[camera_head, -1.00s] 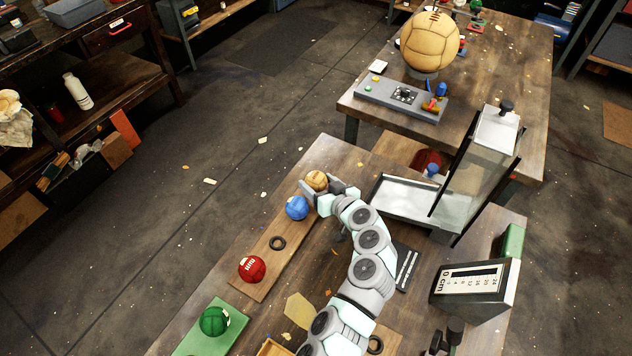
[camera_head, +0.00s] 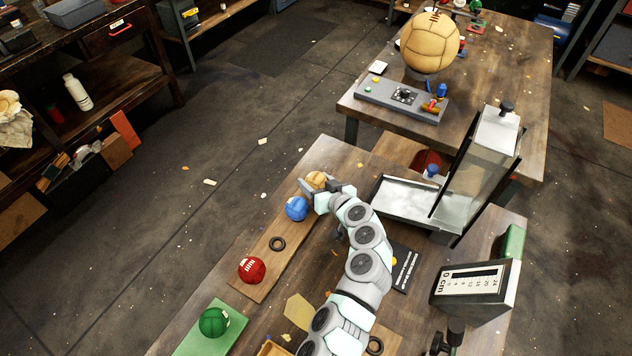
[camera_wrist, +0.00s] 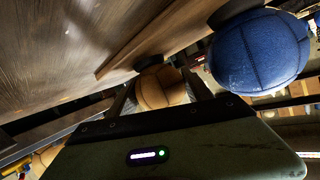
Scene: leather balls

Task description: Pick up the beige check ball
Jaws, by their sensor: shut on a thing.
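The beige ball (camera_head: 317,179) is at the far end of the wooden board (camera_head: 263,238), beyond the blue ball (camera_head: 296,208). My gripper (camera_head: 318,186) is shut on it, with a finger on either side. In the wrist view the beige ball (camera_wrist: 160,88) shows between the fingers, partly hidden by the gripper body; no check pattern can be made out. A dark ring (camera_wrist: 148,62) is close by it. I cannot tell whether the ball is clear of the board. The blue ball also shows large at the right of the wrist view (camera_wrist: 258,52).
A red ball (camera_head: 251,270) sits nearer on the board, with an empty dark ring (camera_head: 277,243) between it and the blue ball. A green ball (camera_head: 214,322) rests on a green mat. A metal tray with a tall clear panel (camera_head: 478,160) stands right of my gripper.

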